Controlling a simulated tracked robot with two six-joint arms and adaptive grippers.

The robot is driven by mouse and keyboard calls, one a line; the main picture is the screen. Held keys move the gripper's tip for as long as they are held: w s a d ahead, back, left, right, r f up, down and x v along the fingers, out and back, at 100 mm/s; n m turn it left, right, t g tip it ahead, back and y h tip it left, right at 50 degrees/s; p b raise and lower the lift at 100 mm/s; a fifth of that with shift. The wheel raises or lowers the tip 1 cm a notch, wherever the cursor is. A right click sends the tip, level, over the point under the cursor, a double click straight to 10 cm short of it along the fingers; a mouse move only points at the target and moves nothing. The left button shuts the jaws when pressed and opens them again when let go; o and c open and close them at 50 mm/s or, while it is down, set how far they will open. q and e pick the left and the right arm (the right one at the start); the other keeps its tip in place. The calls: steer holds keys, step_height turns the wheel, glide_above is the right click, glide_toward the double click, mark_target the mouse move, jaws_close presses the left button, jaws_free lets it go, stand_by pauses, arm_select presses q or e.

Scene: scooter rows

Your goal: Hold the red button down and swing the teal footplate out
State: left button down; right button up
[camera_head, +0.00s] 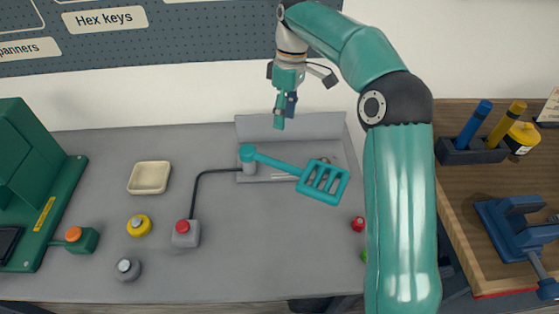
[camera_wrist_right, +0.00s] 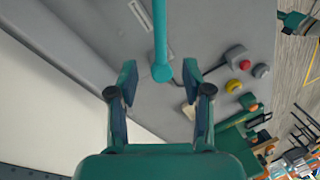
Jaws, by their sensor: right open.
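The red button (camera_head: 183,226) sits on a grey box (camera_head: 185,240) on the grey bench, with a dark cable running to the footplate's mount. It also shows in the right wrist view (camera_wrist_right: 245,64). The teal footplate (camera_head: 323,183) is a slotted paddle on an arm from a round pivot (camera_head: 248,153), reaching right and toward the front. In the right wrist view the arm (camera_wrist_right: 160,32) shows between the fingers' line of sight. My right gripper (camera_head: 285,110) is open and empty, above the bench's back, behind the footplate, apart from it. My left gripper is out of view.
A yellow button (camera_head: 138,225), a grey knob unit (camera_head: 127,268) and an orange button (camera_head: 73,234) stand left of the red button. A cream tray (camera_head: 149,178) lies behind them. A blue vise (camera_head: 517,230) is on the wooden bench at right. The front middle is clear.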

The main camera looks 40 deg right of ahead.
mark_target(280, 162)
steer(key=f, duration=0.4)
steer(key=s+a+f, duration=0.1)
steer(key=f, duration=0.4)
steer(key=a+f, duration=0.1)
steer(key=f, duration=0.3)
steer(key=shift+s+a+f+b, duration=0.1)
steer(key=shift+s+f+b, duration=0.1)
steer(key=shift+f+b, duration=0.15)
jaws_close()
